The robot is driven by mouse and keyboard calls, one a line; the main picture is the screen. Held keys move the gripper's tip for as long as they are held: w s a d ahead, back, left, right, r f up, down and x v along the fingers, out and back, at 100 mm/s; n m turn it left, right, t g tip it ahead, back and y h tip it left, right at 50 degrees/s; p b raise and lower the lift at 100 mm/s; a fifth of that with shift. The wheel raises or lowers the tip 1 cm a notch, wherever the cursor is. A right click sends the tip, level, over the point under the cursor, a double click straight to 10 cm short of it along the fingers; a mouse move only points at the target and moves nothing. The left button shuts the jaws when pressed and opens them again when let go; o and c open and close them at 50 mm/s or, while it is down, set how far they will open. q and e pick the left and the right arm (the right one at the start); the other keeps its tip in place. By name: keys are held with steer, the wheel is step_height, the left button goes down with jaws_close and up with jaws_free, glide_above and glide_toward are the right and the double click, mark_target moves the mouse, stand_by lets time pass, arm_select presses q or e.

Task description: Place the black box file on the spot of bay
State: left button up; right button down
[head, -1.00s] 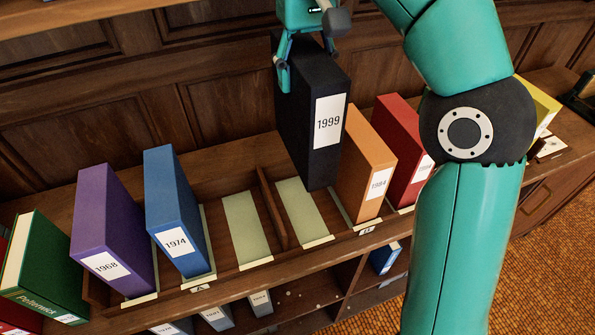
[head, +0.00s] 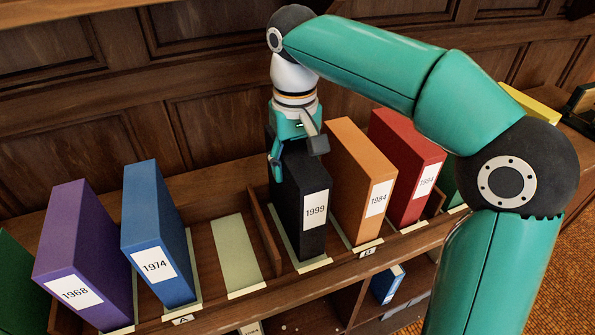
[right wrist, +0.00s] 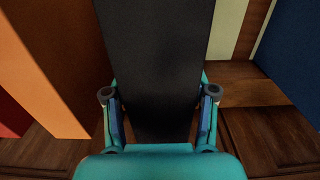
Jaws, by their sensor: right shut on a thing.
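The black box file (head: 301,200), labelled 1999, stands upright on a pale green spot (head: 316,263) in bay B, just right of the wooden divider (head: 265,228) and left of the orange file. My right gripper (head: 296,150) is shut on its upper part from above. In the right wrist view the black file (right wrist: 155,60) sits between the two fingers of the right gripper (right wrist: 158,110). Most of the spot is hidden beneath the file. My left gripper is not in view.
The orange file (head: 362,180) stands close on the right, with a red file (head: 405,165) beyond it. Left of the divider are an empty pale green spot (head: 237,254), a blue file (head: 155,235) and a purple file (head: 85,255). The wooden panelled wall (head: 100,90) rises behind.

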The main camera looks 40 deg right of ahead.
steer(key=shift+f, duration=0.95)
steer(key=shift+c, duration=1.7)
jaws_free()
step_height(320, 180, up, 12)
steer(key=p, duration=0.2)
steer(key=shift+p, duration=0.4)
